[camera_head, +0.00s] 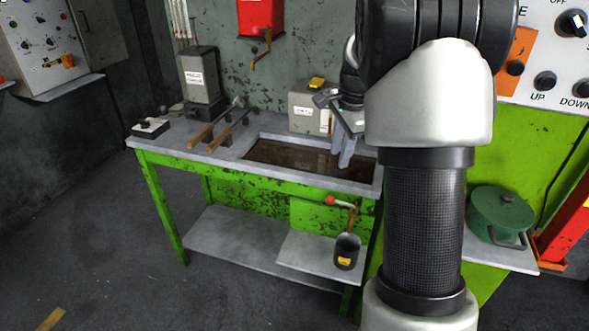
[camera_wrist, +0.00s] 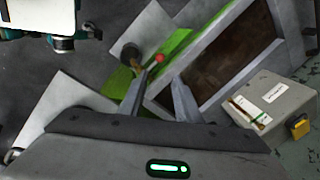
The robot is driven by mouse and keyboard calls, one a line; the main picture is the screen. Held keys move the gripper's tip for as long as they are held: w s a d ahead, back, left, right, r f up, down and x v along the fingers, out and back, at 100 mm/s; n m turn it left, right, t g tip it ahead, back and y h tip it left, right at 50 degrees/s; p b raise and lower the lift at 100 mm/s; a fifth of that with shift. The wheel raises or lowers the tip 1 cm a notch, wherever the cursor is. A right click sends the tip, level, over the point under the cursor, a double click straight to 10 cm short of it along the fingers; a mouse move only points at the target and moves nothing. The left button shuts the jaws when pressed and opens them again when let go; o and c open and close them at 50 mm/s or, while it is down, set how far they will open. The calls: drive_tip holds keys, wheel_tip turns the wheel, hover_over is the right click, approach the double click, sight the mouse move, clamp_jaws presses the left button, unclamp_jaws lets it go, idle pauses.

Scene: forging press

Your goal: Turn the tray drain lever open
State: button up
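The drain lever, with a red knob (camera_head: 330,200), sits on the green front of the bench below the sunken tray (camera_head: 280,157). It also shows in the wrist view (camera_wrist: 159,57). A brass spout (camera_head: 352,214) hangs beside it above a dark can with a yellow label (camera_head: 346,257). My gripper (camera_head: 345,155) is above the right end of the tray, higher than the lever and apart from it. In the wrist view its two fingers (camera_wrist: 165,74) are spread with nothing between them, and the red knob shows beyond the left fingertip. The tray holds something brown.
A grey box with a yellow top (camera_head: 307,108) stands behind the tray. Wooden-handled tools (camera_head: 212,128) lie left of the tray. The can stands on a low grey shelf (camera_head: 300,260). A green pot (camera_head: 497,214) is at the right. The floor in front is clear.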

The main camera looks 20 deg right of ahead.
sight(330, 197)
drive_tip(key=shift+m, duration=0.3)
drive_tip(key=b+x, duration=0.1)
drive_tip(key=x, duration=0.5)
drive_tip(key=b+x, duration=0.1)
drive_tip(key=x, duration=0.6)
drive_tip(key=b+x, duration=0.1)
drive_tip(key=x, duration=0.5)
drive_tip(key=shift+w+d+f, duration=0.1)
drive_tip(key=shift+d+f, duration=0.05)
drive_tip(key=shift+d, duration=0.1)
clamp_jaws()
